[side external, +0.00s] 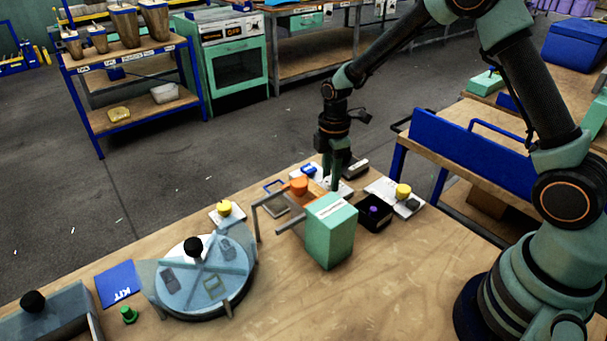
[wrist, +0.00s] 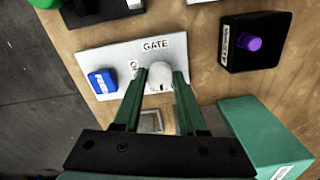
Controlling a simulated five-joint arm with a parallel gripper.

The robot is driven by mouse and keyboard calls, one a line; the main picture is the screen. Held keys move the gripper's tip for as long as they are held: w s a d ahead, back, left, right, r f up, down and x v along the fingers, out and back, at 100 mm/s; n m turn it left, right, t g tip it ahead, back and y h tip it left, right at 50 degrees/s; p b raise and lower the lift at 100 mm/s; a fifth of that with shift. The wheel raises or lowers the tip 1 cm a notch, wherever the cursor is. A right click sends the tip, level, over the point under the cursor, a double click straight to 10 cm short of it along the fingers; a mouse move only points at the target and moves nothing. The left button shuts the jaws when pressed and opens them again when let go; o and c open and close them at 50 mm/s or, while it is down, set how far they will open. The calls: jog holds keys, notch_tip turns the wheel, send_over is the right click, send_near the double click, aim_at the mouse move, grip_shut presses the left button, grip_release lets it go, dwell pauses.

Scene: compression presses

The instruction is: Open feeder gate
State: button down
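The white panel labelled GATE (wrist: 110,60) carries a pale round knob (wrist: 160,77) and a blue button (wrist: 102,81). The blue button also shows in the side view (side external: 309,170). My gripper (wrist: 160,80) points down at the panel with one green finger on each side of the knob. Hardly any gap shows between fingers and knob, and I cannot tell whether they touch it. In the side view my gripper (side external: 335,183) is behind the green box, and the knob is hidden there.
A green box (side external: 331,235) stands close in front of my gripper. A black box with a purple button (side external: 374,209) and a white panel with a yellow button (side external: 403,190) are to the right. A round blue-lidded feeder (side external: 203,280) stands left. The front right tabletop is clear.

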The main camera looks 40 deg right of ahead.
jog(key=shift+m, duration=0.4)
jog(key=m, duration=0.8)
jog(key=shift+m, duration=0.3)
jog(key=m, duration=0.4)
jog(key=shift+m, duration=2.2)
jog(key=shift+c, duration=2.3)
grip_release()
